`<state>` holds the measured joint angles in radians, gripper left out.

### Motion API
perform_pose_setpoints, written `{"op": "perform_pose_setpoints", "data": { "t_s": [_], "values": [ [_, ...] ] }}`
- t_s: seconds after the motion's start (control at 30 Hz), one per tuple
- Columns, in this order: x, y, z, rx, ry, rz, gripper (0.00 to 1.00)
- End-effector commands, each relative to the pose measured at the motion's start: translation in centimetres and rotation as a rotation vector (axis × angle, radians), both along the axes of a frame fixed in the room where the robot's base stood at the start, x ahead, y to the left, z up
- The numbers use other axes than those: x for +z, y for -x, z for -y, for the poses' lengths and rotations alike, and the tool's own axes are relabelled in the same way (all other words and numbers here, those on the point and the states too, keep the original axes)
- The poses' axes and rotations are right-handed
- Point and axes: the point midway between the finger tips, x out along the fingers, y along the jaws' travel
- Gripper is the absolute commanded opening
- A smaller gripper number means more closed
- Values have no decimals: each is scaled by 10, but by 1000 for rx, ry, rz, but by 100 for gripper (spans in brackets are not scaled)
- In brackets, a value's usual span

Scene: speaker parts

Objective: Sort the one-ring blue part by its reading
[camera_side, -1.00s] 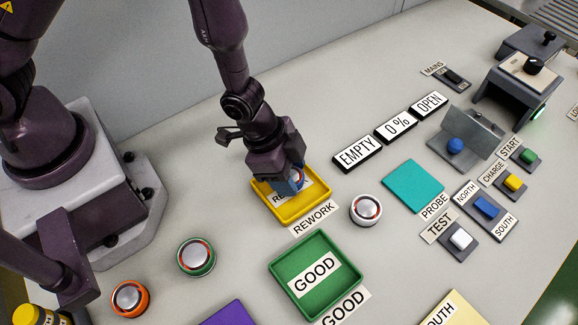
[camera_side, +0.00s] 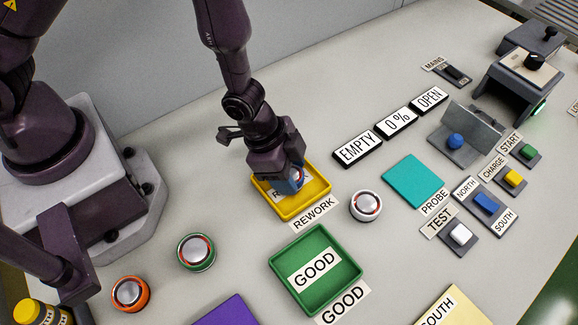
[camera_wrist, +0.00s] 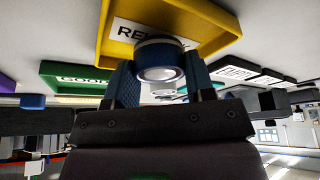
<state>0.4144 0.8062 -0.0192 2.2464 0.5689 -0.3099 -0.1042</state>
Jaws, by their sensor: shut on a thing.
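The blue part (camera_wrist: 160,62) is between the fingers of my gripper (camera_side: 286,180), which is shut on it. The part also shows in the side view (camera_side: 294,181), partly hidden by my gripper. It is at the yellow tray marked REWORK (camera_side: 304,207), inside or just above its floor; I cannot tell whether it touches. The yellow tray also shows in the wrist view (camera_wrist: 220,22). The green GOOD tray (camera_side: 338,294) stands empty in front of the yellow one. The ring on the blue part cannot be counted here.
A white-sided part (camera_side: 366,206), a green part (camera_side: 196,251) and an orange part (camera_side: 130,293) stand on the table. The teal PROBE pad (camera_side: 412,182) is bare. Display plates read EMPTY (camera_side: 357,149), 0 % and OPEN. Switches and buttons stand at the right.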

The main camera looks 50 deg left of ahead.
Motion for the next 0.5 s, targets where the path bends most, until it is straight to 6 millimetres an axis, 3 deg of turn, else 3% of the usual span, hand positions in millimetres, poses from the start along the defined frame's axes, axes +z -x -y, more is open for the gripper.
{"op": "perform_pose_setpoints", "data": {
  "t_s": [0.5],
  "values": [
    [-11,0,0,-1,-1,1,13]
  ]
}}
